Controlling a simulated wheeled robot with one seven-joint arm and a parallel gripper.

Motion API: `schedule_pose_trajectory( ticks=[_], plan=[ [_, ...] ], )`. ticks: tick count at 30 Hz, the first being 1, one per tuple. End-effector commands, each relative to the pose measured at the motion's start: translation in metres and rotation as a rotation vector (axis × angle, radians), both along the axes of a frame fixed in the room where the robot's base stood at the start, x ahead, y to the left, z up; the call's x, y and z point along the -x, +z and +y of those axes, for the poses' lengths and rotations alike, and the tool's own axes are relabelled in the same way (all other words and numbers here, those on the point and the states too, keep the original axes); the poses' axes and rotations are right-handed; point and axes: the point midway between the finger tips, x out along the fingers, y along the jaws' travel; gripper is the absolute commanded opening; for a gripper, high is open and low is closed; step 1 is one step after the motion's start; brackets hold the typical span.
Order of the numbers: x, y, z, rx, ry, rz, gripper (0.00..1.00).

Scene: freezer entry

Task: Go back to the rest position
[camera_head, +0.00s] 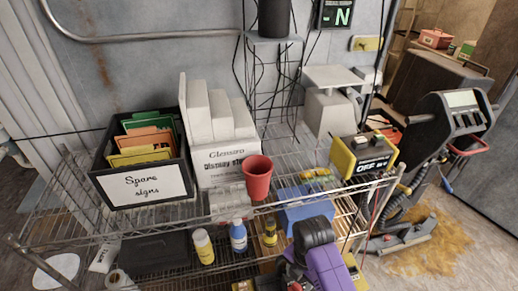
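Part of my arm shows low in the camera_head view, right of centre, as a dark rounded joint and a purple link in front of the wire shelf. No gripper fingers can be made out, so I cannot see whether my gripper is open or holds anything.
A wire shelf (100,237) fills the front. It bears a black "Spare signs" box (105,172), a white display box (226,163), a red cup (257,178) and a yellow-black device (363,156). Bottles (238,236) stand below. A floor machine (455,113) stands right, by a brownish floor patch (435,244).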

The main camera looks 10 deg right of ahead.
Motion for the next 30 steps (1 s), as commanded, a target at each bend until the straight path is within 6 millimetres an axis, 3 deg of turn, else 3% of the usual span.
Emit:
schedule_pose_trajectory(
  ticks=[5, 8, 12, 17, 20, 23, 30],
  plan=[
    [-0.003, 0.0, 0.0, -0.001, -0.057, -0.013, 0.52],
    [-0.024, 0.002, 0.001, -0.012, -0.184, -0.098, 0.52],
    [-0.078, 0.03, 0.002, -0.091, -0.445, -0.346, 0.52],
    [-0.096, 0.051, 0.009, -0.28, -0.763, -0.584, 0.52],
    [-0.088, 0.064, 0.015, -0.445, -0.962, -0.707, 0.52],
    [-0.068, 0.078, 0.018, -0.621, -1.14, -0.797, 0.52],
    [0.006, 0.119, 0.016, -1.015, -1.442, -0.908, 0.52]
  ],
)
